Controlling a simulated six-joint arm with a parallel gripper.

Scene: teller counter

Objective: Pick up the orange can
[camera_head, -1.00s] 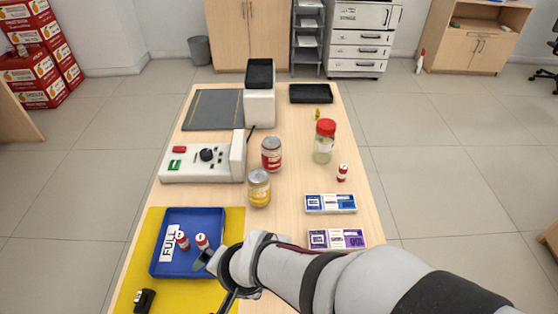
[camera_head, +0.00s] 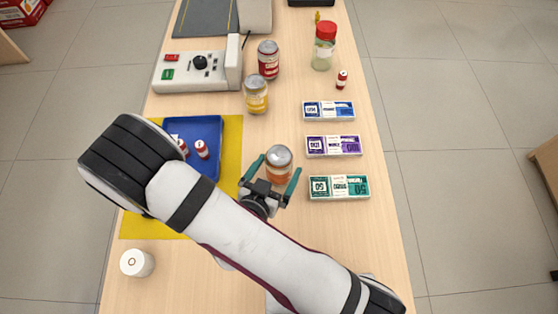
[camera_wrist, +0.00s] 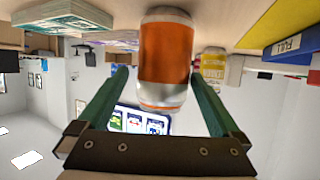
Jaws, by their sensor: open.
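The orange can (camera_head: 278,163) stands upright on the wooden counter, right of the blue tray. It also shows in the wrist view (camera_wrist: 166,58), upside down there, between the fingers. My gripper (camera_head: 276,176) is open, with one green finger on each side of the can. Whether a finger touches the can in the head view I cannot tell.
A yellow can (camera_head: 256,96) and a red can (camera_head: 268,60) stand behind. Banknote bundles, the green one (camera_head: 338,187) nearest, lie to the right. The blue tray (camera_head: 213,135) sits left on a yellow mat (camera_head: 231,150). A white roll (camera_head: 137,263) is front left.

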